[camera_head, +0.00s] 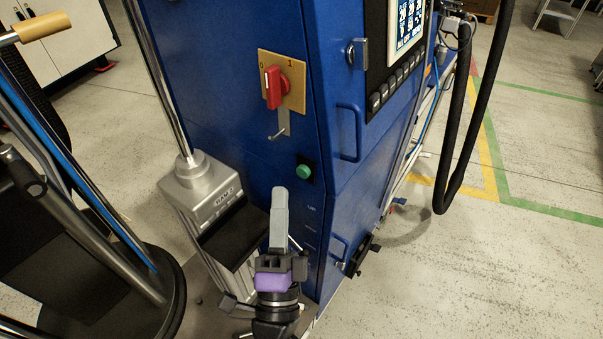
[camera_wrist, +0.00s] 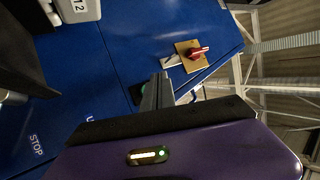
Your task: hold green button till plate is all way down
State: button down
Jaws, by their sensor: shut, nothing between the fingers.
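The green button (camera_head: 303,171) sits on a dark backing on the front of the blue cabinet (camera_head: 240,120). In the wrist view the green button (camera_wrist: 136,91) is partly hidden behind the gripper's fingers. My gripper (camera_head: 279,192) is shut and empty, with its grey fingers upright, just left of and below the button in the head view. It also shows in the wrist view (camera_wrist: 158,82), its fingers pointing at the cabinet. I cannot tell whether the fingertips touch the button. A dark round plate-like part (camera_head: 172,300) shows at the lower left; its height is hard to judge.
A red rotary switch (camera_head: 273,88) on a yellow plate, with a metal hasp under it, is above the button. A blue handle (camera_head: 350,133) stands out at the right. A metal column on a grey block (camera_head: 200,185) stands left. Black hoses hang at the right; floor there is clear.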

aim_at(303, 172)
jog(key=shift+w+d, duration=0.85)
jog(key=shift+w, duration=0.3)
jog(key=shift+b, duration=0.3)
dwell(1.0)
jog(key=shift+w+d, duration=0.3)
